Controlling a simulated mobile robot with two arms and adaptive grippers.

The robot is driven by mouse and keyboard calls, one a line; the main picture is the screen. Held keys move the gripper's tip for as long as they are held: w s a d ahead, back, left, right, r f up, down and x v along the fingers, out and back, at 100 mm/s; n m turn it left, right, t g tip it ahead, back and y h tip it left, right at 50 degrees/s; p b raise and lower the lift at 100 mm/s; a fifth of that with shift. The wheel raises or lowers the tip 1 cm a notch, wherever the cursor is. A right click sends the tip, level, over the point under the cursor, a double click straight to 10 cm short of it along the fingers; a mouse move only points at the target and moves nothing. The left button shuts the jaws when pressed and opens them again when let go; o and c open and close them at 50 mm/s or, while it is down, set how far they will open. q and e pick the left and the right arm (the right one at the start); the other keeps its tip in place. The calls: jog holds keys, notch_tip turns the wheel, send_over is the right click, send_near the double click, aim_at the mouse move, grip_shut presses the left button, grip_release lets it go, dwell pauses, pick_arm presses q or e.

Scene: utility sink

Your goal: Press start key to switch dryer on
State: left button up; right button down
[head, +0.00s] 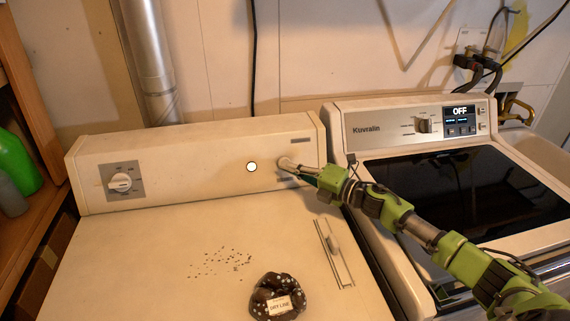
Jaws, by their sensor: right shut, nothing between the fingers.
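The dryer is the cream machine (150,255) on the left, with a raised control panel (210,170) along its back. A round white spot with a dark rim (252,167) shows on the panel's right half. A pale round knob or key (286,163) is just right of it; I cannot tell which is the start key. My right gripper (302,170) is shut and empty, its tip at the pale round part's right side. I cannot tell whether they touch. A dial (122,182) sits on the panel's left. My left gripper is not in view.
A washer (400,108) with a display reading OFF (460,111) stands on the right. A dark labelled bag or bowl (278,297) and scattered dark bits (222,262) lie on the dryer top. A shelf with a green bottle (18,162) is at far left.

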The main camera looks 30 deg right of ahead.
jog(key=shift+s+a+r, duration=0.15)
jog(key=shift+s+r, duration=0.1)
jog(key=shift+s, duration=0.25)
jog(key=shift+s+a+r+p, duration=0.2)
jog(key=shift+s+r+p, duration=0.1)
jog(key=shift+s+p, duration=0.35)
jog(key=shift+s+a+r+p, duration=0.15)
jog(key=shift+s+r+p, duration=0.2)
jog(key=shift+s, duration=0.5)
jog(key=shift+s+a+r+p, duration=0.2)
jog(key=shift+s+p, duration=0.4)
jog(key=shift+s, duration=0.15)
